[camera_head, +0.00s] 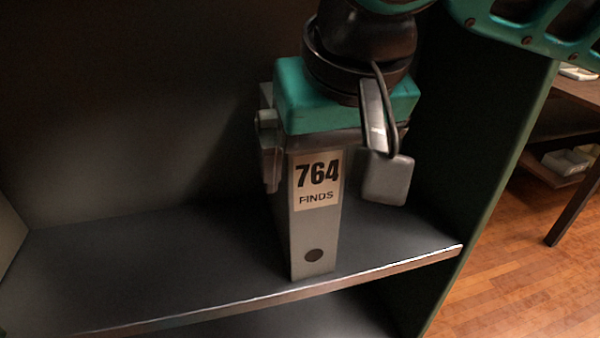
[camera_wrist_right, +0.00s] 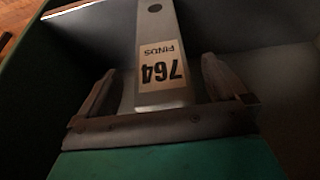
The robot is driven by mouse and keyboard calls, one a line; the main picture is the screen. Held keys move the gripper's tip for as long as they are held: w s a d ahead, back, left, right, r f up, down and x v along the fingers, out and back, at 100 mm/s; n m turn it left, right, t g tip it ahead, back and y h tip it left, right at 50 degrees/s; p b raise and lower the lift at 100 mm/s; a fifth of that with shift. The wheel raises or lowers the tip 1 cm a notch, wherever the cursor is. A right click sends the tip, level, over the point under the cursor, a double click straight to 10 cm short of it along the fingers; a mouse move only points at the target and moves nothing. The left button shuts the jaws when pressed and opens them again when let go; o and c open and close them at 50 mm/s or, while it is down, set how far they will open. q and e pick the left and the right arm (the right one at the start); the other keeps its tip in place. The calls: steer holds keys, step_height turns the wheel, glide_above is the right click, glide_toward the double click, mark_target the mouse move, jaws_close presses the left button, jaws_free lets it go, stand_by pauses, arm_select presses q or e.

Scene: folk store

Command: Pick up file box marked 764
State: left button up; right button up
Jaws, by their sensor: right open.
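The grey file box (camera_head: 314,236) stands upright on a dark shelf. Its spine label reads 764 FINDS, and it has a dark round hole near the bottom. It also shows upside down in the right wrist view (camera_wrist_right: 160,30). My right gripper (camera_head: 327,180) is above and around the upper part of the box, with one finger on each side of it. In the right wrist view the fingers (camera_wrist_right: 160,85) are apart, with a gap visible on both sides of the box. The gripper body hides the top of the box. My left gripper is not in view.
The shelf board (camera_head: 150,265) is bare to the left of the box. A green side panel (camera_head: 490,175) closes the shelf on the right. Beyond it are a wooden floor (camera_head: 530,275) and a dark table (camera_head: 575,95) with a light tray (camera_head: 566,162) on its lower level.

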steer(key=w+f, duration=0.1)
steer(key=w+a+f, duration=0.1)
steer(key=w, duration=0.1)
steer(key=shift+w+a+f, duration=0.1)
steer(key=shift+w+f, duration=0.1)
steer(key=shift+f, duration=0.2)
steer(key=shift+c, duration=0.5)
jaws_close()
steer(key=shift+w+r, duration=0.1)
steer(key=shift+r, duration=0.1)
